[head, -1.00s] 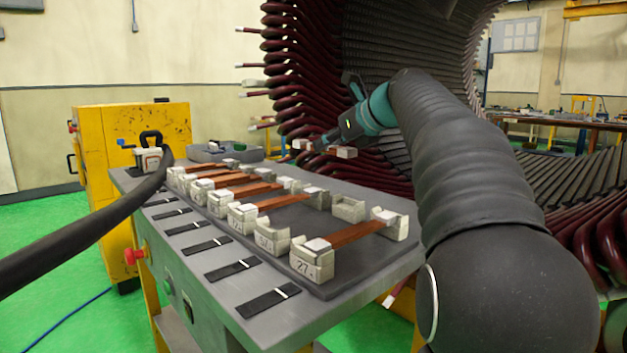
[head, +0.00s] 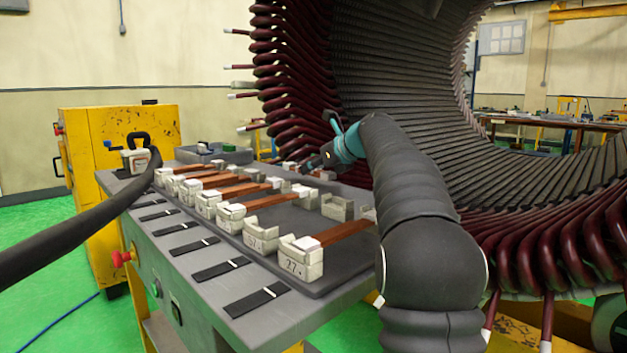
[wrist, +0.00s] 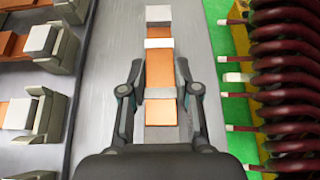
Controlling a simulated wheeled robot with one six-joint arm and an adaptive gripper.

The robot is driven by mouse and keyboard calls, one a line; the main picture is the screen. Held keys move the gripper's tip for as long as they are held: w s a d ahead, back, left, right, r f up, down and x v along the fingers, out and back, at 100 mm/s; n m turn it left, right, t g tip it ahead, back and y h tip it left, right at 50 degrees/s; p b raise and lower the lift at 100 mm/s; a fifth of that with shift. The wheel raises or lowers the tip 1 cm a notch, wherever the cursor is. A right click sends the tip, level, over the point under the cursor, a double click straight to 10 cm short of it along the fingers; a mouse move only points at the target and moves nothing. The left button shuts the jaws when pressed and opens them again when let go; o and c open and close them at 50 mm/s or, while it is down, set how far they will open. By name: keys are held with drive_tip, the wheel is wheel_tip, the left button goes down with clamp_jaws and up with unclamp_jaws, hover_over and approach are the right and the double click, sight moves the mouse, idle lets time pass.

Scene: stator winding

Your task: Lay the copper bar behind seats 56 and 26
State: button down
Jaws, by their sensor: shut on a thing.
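My gripper (head: 316,164) is shut on a copper bar with pale ends, above the far side of the grey table. In the wrist view, the fingers (wrist: 160,95) close on both sides of the copper bar (wrist: 160,68), which points straight ahead over a bare grey strip. Pale block seats stand in two rows on the table. The nearest front seat (head: 301,260) reads 27 and carries a copper bar (head: 342,233). The front seat beside it (head: 262,238) and a far-row seat (head: 337,208) look empty. The numbers 56 and 26 are not readable.
Several copper bars (head: 236,190) lie across the other seats. The stator with dark red coil ends (head: 290,70) stands close behind the table; in the wrist view its coil ends (wrist: 285,75) are just right of the table edge. A black cable (head: 80,230) crosses at left.

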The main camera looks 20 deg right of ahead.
drive_tip(key=shift+f+b, duration=0.4)
drive_tip(key=shift+f, duration=0.95)
drive_tip(key=shift+f, duration=0.15)
drive_tip(key=c, duration=0.8)
unclamp_jaws()
drive_tip(key=shift+c, duration=0.2)
drive_tip(key=shift+s, duration=0.1)
drive_tip(key=v, duration=1.2)
drive_tip(key=shift+p, duration=0.35)
